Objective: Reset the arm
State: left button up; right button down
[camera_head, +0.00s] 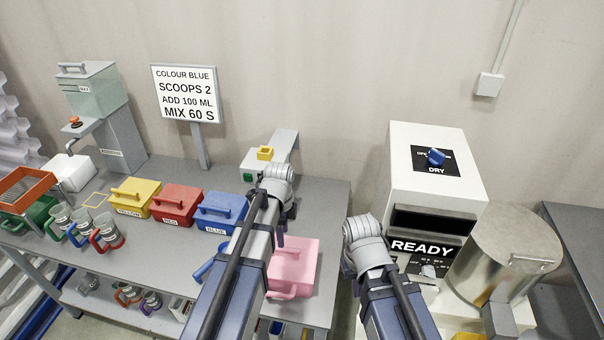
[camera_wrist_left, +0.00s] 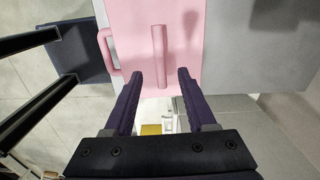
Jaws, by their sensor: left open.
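My left arm reaches over the table in the head view, with its gripper (camera_head: 281,238) mostly hidden behind the wrist. In the left wrist view the two dark fingers of my left gripper (camera_wrist_left: 158,80) are apart, with nothing between them. A pink box (camera_wrist_left: 190,40) with a lid handle and a side handle lies beyond and below the fingertips. In the head view the pink box (camera_head: 298,262) stands near the table's front right, partly behind my left arm. My right arm (camera_head: 385,290) comes up at the lower middle; its fingers cannot be made out.
Yellow (camera_head: 134,197), red (camera_head: 175,204) and blue (camera_head: 221,212) lidded boxes stand on the table (camera_head: 325,200). Mugs (camera_head: 60,222) stand at the left. A sign (camera_head: 186,93) stands behind. A white machine (camera_head: 436,170) reading READY and a metal drum (camera_head: 508,250) are at the right.

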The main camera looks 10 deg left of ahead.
pick_arm(q)
jog(key=s+d+f+n+y+b, duration=0.1)
jog(key=s+d+f+n+b, duration=0.1)
jog(key=s+d+n, duration=0.8)
jog(key=shift+s+d+f+n, duration=0.2)
jog(key=shift+s+d+n, duration=0.05)
jog(key=shift+s+n, duration=1.85)
